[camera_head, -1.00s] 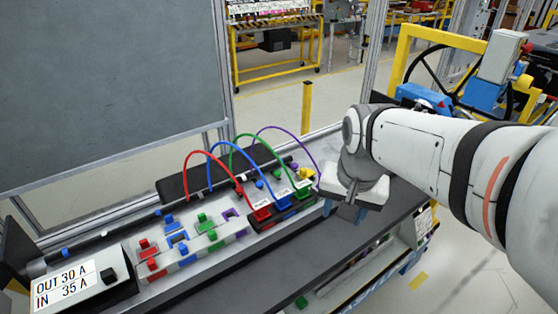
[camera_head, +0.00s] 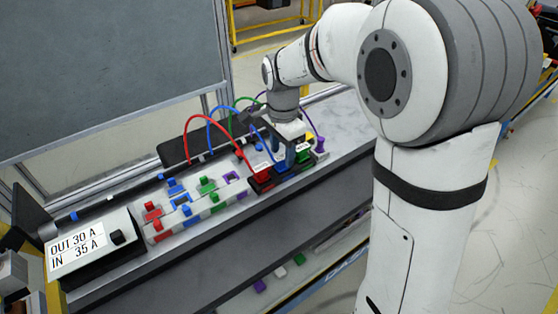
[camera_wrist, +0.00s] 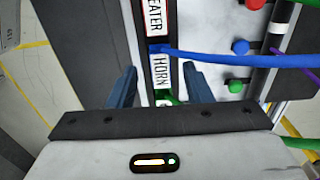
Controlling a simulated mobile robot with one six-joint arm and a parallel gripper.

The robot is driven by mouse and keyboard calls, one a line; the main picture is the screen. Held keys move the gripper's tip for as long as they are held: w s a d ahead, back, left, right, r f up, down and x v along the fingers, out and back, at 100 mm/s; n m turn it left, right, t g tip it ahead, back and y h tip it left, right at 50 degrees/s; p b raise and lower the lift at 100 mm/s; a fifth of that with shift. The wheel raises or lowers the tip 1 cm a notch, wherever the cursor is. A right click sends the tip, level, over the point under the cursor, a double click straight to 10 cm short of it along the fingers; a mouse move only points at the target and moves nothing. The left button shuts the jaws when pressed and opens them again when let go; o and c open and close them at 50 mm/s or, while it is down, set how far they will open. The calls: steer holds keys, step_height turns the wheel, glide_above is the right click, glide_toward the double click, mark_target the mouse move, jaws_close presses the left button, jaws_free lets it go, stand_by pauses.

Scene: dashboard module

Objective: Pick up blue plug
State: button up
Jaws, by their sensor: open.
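The blue plug (camera_wrist: 158,48) shows in the wrist view as a small blue edge at the end of the HORN label, with its blue cable (camera_wrist: 235,58) running right. In the head view the plug is mostly hidden behind my gripper (camera_head: 289,155), which stands over the row of plugs. In the wrist view my gripper (camera_wrist: 160,88) is open, with one blue finger on each side of the HORN label (camera_wrist: 161,72). Nothing is held between the fingers. How far the fingertips are above the plug I cannot tell.
The red plug (camera_head: 262,172) is left of the gripper and the green plug (camera_head: 303,157) right of it, both close. Red, blue, green and purple cables arch behind. Coloured connectors (camera_head: 208,186) and a meter box (camera_head: 95,248) lie to the left.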

mark_target(282, 165)
steer(key=shift+f, duration=1.35)
steer(key=shift+c, duration=0.5)
jaws_close()
